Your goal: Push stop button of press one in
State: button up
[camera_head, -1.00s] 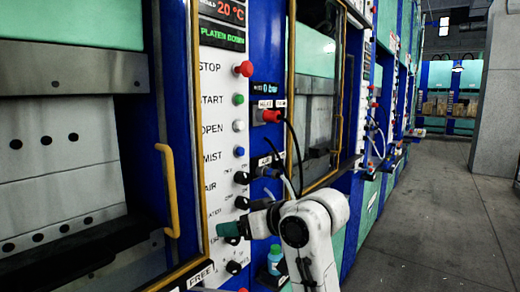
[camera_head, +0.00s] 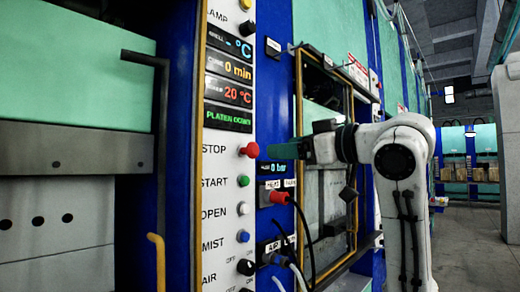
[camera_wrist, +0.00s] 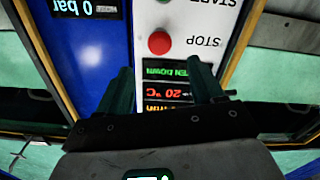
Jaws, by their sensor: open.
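The red STOP button (camera_head: 250,150) sticks out of the white control panel (camera_head: 216,162) in the head view, at the top of a column of buttons. It also shows upside down in the wrist view (camera_wrist: 160,43), just beyond the fingertips and roughly between them sideways. My gripper (camera_head: 272,151) comes from the right, level with the STOP button. Its dark green fingers (camera_wrist: 163,72) are apart and empty. The fingertips are close to the button in the head view; I cannot tell whether they touch it.
Green START (camera_head: 243,181), white OPEN and blue MIST buttons sit below. A display (camera_head: 228,92) reads 20 °C above. A red plug (camera_head: 279,197) with black cables lies right of the panel. A yellow handle (camera_head: 157,260) is at lower left. Open floor is at right.

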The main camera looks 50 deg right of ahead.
aim_at(255, 150)
jog(key=w+p, duration=0.1)
jog(key=w, duration=0.7)
jog(key=shift+w+a, duration=0.15)
jog(key=shift+w, duration=0.15)
jog(key=shift+c, duration=0.2)
grip_shut()
